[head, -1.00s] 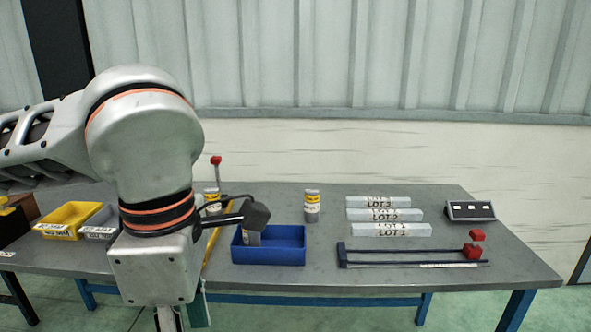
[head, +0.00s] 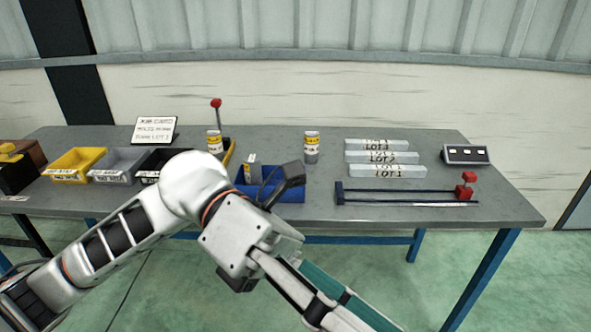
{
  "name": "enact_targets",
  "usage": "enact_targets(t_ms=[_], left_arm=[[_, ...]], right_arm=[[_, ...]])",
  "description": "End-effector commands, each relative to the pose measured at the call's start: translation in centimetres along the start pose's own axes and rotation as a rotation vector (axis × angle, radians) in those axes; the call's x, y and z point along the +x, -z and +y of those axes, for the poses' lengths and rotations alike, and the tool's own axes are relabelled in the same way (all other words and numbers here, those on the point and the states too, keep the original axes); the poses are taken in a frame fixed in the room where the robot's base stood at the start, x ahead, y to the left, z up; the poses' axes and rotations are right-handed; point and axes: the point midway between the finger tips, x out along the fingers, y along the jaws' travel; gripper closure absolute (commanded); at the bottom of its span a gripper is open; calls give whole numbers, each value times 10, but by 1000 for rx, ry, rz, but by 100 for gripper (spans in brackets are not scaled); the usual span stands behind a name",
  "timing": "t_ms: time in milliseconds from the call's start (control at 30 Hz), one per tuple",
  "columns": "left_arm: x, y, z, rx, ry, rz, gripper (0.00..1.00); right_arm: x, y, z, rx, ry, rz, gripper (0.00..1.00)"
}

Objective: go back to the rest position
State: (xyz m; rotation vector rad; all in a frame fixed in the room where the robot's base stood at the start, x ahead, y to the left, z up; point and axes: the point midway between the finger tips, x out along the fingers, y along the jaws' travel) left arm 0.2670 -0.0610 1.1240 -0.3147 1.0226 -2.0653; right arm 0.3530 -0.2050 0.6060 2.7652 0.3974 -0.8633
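My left arm comes in from the lower left and bends over the front of the table. My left gripper (head: 322,296) hangs in front of the table's front edge, pointing down and right over the green floor. Its far end runs toward the bottom edge of the picture, so its fingertips are not clear. I cannot tell whether it is open or shut, and no object shows in it. My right gripper is not in view.
Floor in front is clear.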

Motion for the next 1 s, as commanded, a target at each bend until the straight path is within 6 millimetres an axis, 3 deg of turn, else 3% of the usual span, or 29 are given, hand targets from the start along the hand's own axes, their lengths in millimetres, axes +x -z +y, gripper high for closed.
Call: enact_targets(t_ms=[167, 267, 400, 533, 667, 767, 900, 1000], left_arm=[[-21, -47, -4, -138, 210, -352, 49], [-47, -69, 5, -232, 308, -553, 49], [-96, -85, 35, -388, 425, -841, 49], [-147, -78, 80, -555, 511, -1111, 49], [-195, -45, 139, -745, 575, -1381, 49], [-225, 0, 188, -905, 607, -1586, 49], [-249, 84, 249, -1135, 631, -1850, 49], [-253, 154, 285, -1296, 629, -2019, 49]], right_arm=[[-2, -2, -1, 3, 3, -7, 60], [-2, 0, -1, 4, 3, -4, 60], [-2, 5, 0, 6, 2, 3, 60], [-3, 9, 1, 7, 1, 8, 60], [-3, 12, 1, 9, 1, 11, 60], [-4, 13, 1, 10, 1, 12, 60], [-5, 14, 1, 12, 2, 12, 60], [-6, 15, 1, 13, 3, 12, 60]])
